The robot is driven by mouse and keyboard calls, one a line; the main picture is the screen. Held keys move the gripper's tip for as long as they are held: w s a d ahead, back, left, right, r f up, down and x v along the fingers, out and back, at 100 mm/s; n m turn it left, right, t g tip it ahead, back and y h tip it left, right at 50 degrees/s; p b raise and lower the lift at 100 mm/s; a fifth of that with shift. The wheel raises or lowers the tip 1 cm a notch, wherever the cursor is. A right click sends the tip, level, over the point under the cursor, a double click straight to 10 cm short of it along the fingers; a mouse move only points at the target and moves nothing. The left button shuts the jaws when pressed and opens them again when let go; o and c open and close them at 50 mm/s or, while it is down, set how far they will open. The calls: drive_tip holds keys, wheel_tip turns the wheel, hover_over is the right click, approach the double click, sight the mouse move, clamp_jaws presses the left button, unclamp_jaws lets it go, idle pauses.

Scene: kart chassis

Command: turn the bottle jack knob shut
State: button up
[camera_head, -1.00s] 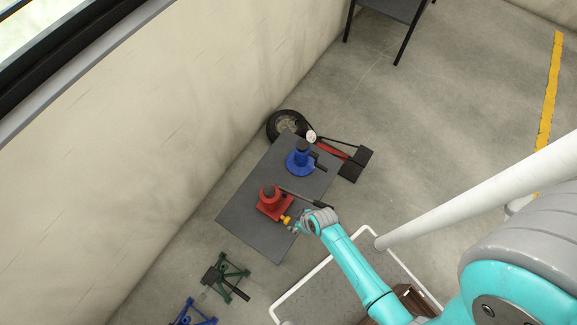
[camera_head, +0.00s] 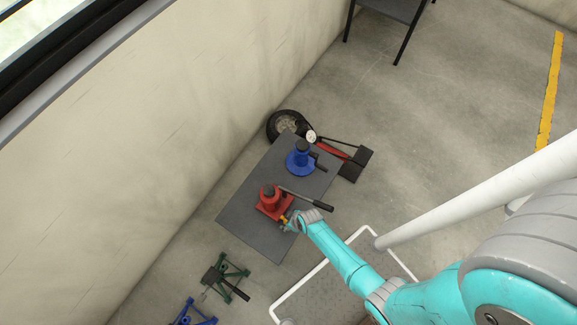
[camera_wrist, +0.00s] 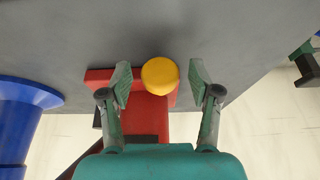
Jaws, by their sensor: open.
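The red bottle jack (camera_head: 268,199) stands on the dark grey board (camera_head: 245,231) with its long handle pointing right; its red base (camera_wrist: 101,76) also shows in the wrist view. The round yellow knob (camera_wrist: 160,76) sits at the edge of the base and is partly hidden by my gripper in the head view. My gripper (camera_wrist: 160,84) is open, with one finger on each side of the knob. Small gaps show between the fingertips and the knob, the left one looking a little narrower than the right.
A blue jack (camera_head: 299,160) stands behind the red one on the same board. A wheel (camera_head: 283,124) and a red pump (camera_head: 357,160) lie beyond it. Green (camera_head: 228,273) and blue stands (camera_head: 195,315) are on the floor at the lower left, near the wall.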

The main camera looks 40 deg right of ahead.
drive_tip(key=c, duration=1.1)
drive_tip(key=shift+d+y, duration=0.15)
drive_tip(key=shift+y, duration=0.35)
drive_tip(key=shift+m+g+y, duration=0.3)
drive_tip(key=shift+y, duration=0.3)
drive_tip(key=o, duration=1.1)
drive_tip(key=shift+r, duration=0.1)
